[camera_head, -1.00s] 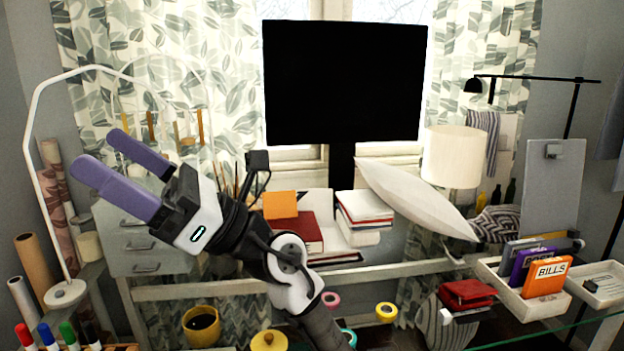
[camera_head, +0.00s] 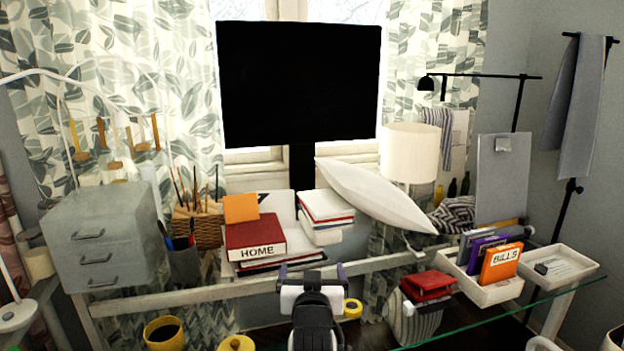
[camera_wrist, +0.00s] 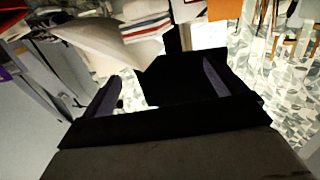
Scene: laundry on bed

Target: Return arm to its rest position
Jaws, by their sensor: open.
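My gripper (camera_head: 312,270) is low in the bottom middle of the head view, in front of the desk's front rail, pointing away from the camera. Its two purple fingers stand apart with nothing between them. In the wrist view my gripper (camera_wrist: 160,85) is also open and empty, with the dark monitor stand and fallen-looking view of the desk beyond it. My arm runs down from the gripper and leaves the bottom edge of the head view.
A glass-topped desk (camera_head: 520,308) bears a white tray (camera_head: 492,294) with folders at right. Red HOME book (camera_head: 256,238), white pillow (camera_head: 372,198), lamp (camera_head: 409,153), monitor (camera_head: 298,85) and grey drawers (camera_head: 100,240) stand behind. Yellow mug (camera_head: 164,334) and yellow tape (camera_head: 352,308) lie near the gripper.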

